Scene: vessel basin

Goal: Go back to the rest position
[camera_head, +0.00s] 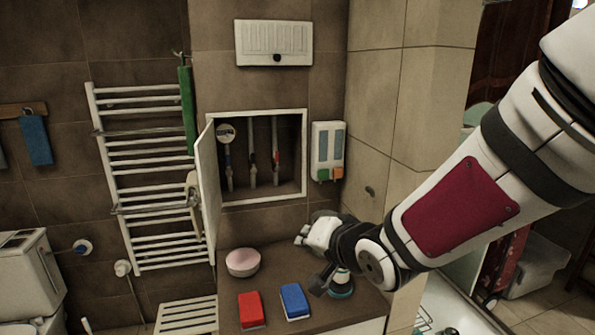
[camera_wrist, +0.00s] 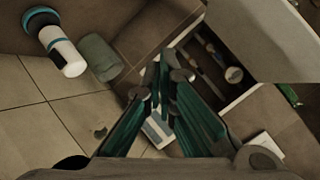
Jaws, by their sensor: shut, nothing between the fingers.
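My gripper (camera_wrist: 163,72) shows in the wrist view with its green-sided fingers together and nothing between them. In the head view my arm comes in from the right and its end is over the right part of the brown counter (camera_head: 262,268), in front of the tiled wall. The fingers are hard to make out there. The open wall cabinet (camera_head: 262,198), with several pipes inside, is behind and left of my arm's end. It also shows beyond the fingertips in the wrist view (camera_wrist: 246,104).
A pink-topped round container (camera_head: 243,262), a red block (camera_head: 251,309) and a blue block (camera_head: 294,301) are on the counter. A teal-ringed item (camera_head: 341,288) stands close below my wrist. The cabinet door (camera_head: 208,185) hangs open left. A dispenser (camera_head: 327,150) is on the wall.

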